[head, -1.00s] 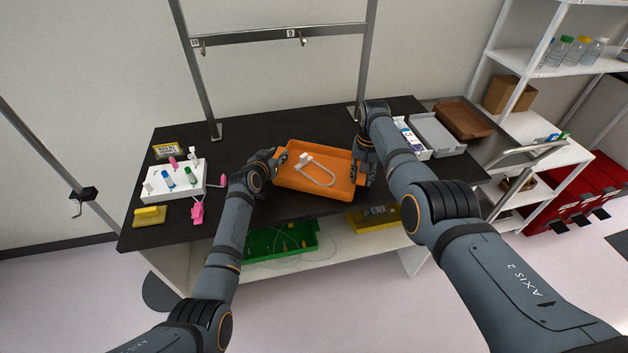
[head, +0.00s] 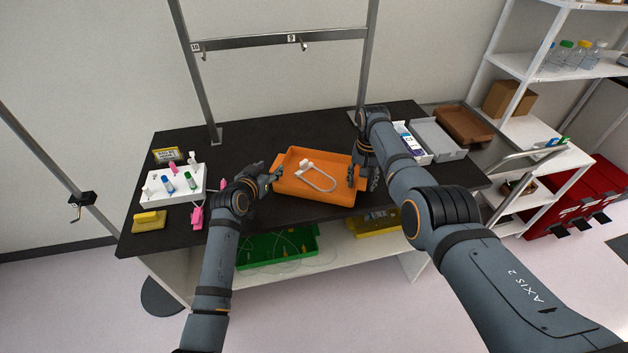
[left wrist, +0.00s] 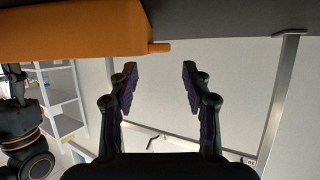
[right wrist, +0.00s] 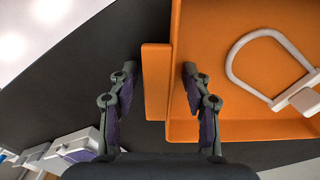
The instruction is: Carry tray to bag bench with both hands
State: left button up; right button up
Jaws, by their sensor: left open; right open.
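The orange tray (head: 330,193) sits on the dark bench top (head: 262,133), near its front edge. A white looped piece (head: 318,175) lies in it, also in the right wrist view (right wrist: 258,75). My left gripper (head: 272,176) is at the tray's left end. In the left wrist view (left wrist: 159,72) its fingers are open and empty, with the tray's end tab (left wrist: 160,47) just beyond the tips. My right gripper (head: 367,178) is at the tray's right end. In the right wrist view (right wrist: 160,72) its open fingers straddle the tray's orange end grip (right wrist: 155,85).
A white rack with tubes (head: 175,183) and a yellow block (head: 149,220) are on the bench's left. Grey (head: 437,138) and brown (head: 464,122) trays stand at the right. Green (head: 275,247) and yellow (head: 375,223) trays are on the shelf below.

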pick_arm(q)
jog(key=shift+s+r, duration=0.3)
jog(key=shift+s, duration=0.05)
pick_arm(e)
jog(key=shift+w+d, duration=0.1)
notch_tip(320, 180, up, 12)
jog(key=shift+f, duration=0.1)
dwell(0.4)
